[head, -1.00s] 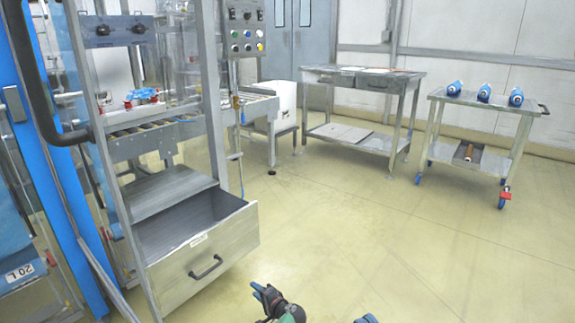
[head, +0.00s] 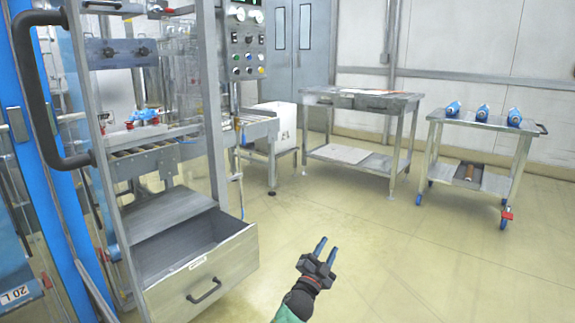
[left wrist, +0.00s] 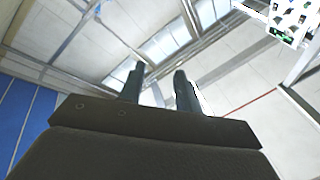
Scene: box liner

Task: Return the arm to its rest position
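My left gripper (head: 322,250) rises from the bottom middle of the head view, over the floor and to the right of the open drawer. Its two blue fingers stand apart with nothing between them. In the left wrist view its two fingers (left wrist: 158,78) also show apart and empty, against the ceiling and upper walls. My right gripper is in neither view now.
A machine with an open, empty-looking drawer (head: 203,278) stands at the left. A grey table (head: 360,97) is at the back. A trolley (head: 476,122) with several blue rolls is at the right. The floor (head: 420,250) in the middle and right is clear.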

